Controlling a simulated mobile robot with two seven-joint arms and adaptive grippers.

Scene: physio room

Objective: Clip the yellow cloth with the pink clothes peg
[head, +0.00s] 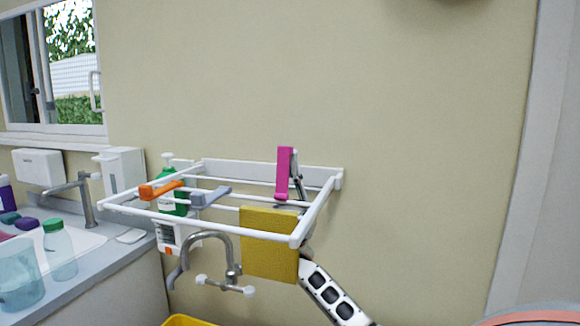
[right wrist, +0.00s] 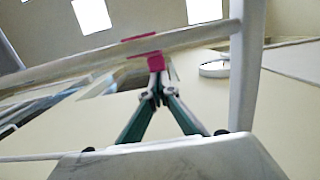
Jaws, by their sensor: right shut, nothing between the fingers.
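The yellow cloth (head: 268,243) hangs over the front rail of the white wall rack, near its right corner. The pink clothes peg (head: 284,173) is upright above the rack's right part, behind the cloth. In the right wrist view the peg (right wrist: 142,46) shows just beyond my fingertips, beside a rail. My right gripper (head: 297,178) is shut, just right of and partly behind the peg, its arm rising from below behind the cloth. In the right wrist view its fingers (right wrist: 156,85) converge. Whether they touch the peg is unclear. My left gripper is out of view.
The white rack (head: 318,215) has several rails close around my right gripper. An orange peg (head: 160,190) and a grey peg (head: 211,197) sit on its left part. A green bottle (head: 171,185), a tap (head: 207,237) and a sink counter are at left. The wall above is bare.

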